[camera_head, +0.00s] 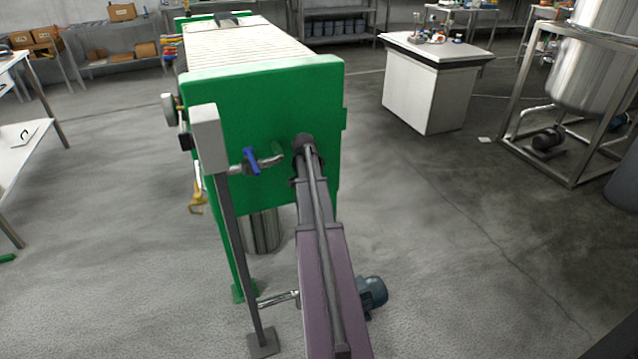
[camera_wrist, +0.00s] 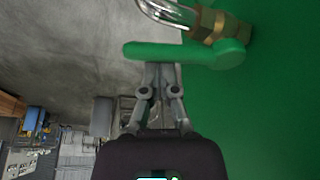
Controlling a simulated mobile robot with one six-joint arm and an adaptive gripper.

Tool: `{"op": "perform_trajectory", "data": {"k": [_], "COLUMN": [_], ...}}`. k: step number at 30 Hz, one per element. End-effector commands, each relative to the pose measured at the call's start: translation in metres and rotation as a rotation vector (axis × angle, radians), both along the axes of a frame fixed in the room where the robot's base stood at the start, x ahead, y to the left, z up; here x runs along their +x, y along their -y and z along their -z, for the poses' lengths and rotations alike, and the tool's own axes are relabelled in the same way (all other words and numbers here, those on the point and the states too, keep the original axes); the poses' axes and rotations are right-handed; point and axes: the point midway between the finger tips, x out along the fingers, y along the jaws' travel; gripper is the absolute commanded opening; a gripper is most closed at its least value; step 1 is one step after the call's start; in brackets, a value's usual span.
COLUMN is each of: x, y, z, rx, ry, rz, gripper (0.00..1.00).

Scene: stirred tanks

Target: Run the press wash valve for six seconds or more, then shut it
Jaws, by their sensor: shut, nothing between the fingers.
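In the wrist view a green lever handle (camera_wrist: 170,50) lies level across the upper middle, on a brass valve body (camera_wrist: 207,22) with a shiny bent pipe. My gripper (camera_wrist: 162,72) is shut and empty, its fingertips right at the lever's lower edge. I cannot tell whether they touch it. In the head view the green press (camera_head: 265,110) stands ahead, with a blue-handled valve (camera_head: 251,160) on a short pipe at its near end. My arm reaches to the press end just right of that pipe and hides the fingertips and the green lever. No label reads clearly.
A grey post with a box (camera_head: 207,128) stands left of my arm. A yellow handle (camera_head: 196,205) hangs by the press's left side. A blue motor (camera_head: 372,292) sits low beside my arm. A white cabinet (camera_head: 432,90) and a framed tank (camera_head: 590,70) stand right, with open floor between.

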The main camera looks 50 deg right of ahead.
Motion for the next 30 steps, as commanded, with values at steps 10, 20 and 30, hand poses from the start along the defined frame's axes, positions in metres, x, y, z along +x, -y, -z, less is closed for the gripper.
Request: {"op": "perform_trajectory", "data": {"k": [10, 20, 30], "x": [0.0, -0.003, -0.003], "y": [0.004, 0.038, 0.027], "z": [-0.001, -0.009, -0.04], "rx": [0.0, 0.0, 0.0], "ry": [0.0, 0.001, -0.001], "rz": [0.0, -0.001, -0.002], "gripper": [0.0, 0.0, 0.0]}}
